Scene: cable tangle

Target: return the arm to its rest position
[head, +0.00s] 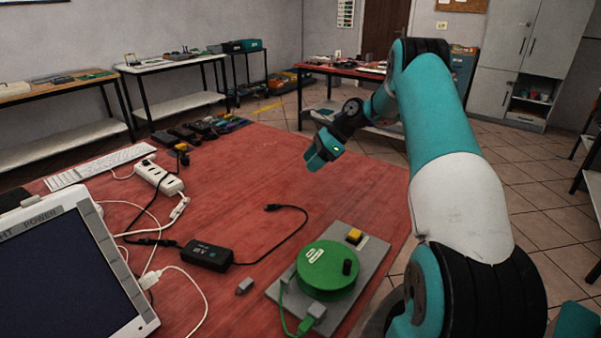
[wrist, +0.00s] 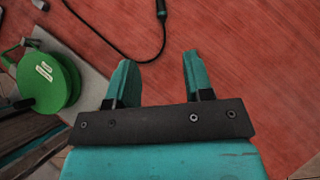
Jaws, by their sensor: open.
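My arm rises at the right of the head view and reaches over the red table (head: 330,195). My gripper (head: 312,163) is above the table's far right part. The green cable reel (head: 328,268) stands on a grey board (head: 352,298) at the near right of the table, apart from my gripper. The reel also shows at the left of the wrist view (wrist: 42,88).
A black adapter (head: 207,254) with a dark cable lies mid-table. A white power strip (head: 158,177), a keyboard (head: 100,167) and a monitor (head: 60,270) with tangled white cables fill the left. A small grey plug (head: 244,286) lies near the board.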

